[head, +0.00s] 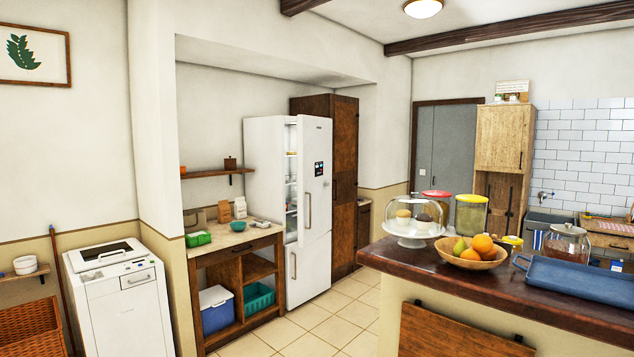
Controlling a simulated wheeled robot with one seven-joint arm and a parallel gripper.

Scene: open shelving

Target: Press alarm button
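I cannot make out an alarm button anywhere in the head view. My gripper and arm are not in view. A white fridge (309,211) stands against the back wall with its upper door ajar; a small dark panel (319,169) is on that door. A white top-loading washing machine (122,304) at the left has a control panel on its lid, with details too small to read.
A wooden counter (503,290) fills the right foreground, bearing a glass cake dome (414,215), fruit bowl (471,258) and blue tray (582,282). A low wooden shelf unit (238,248) stands left of the fridge. Tiled floor (335,322) between is clear.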

